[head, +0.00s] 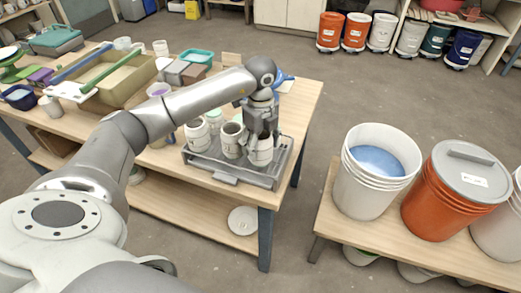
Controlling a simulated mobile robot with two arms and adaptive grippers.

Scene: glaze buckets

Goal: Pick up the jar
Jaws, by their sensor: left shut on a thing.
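Several white jars with small labels stand in a grey tray (228,180) at the right end of the wooden workbench. My left gripper (261,138) points down over the tray and is shut on the rightmost jar (261,154). The fingers cover part of that jar's top and sides. I cannot tell whether its base touches the tray. A middle jar (231,142) stands close to the left of the held one, and another jar (197,134) stands at the left of the tray. My right gripper is not in view.
A low bench at the right holds an open white bucket of blue glaze (377,160) and a lidded orange bucket (448,195). Open floor separates the two benches. A wooden box (107,82) and tubs crowd the workbench's left. A plate (243,221) lies on its lower shelf.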

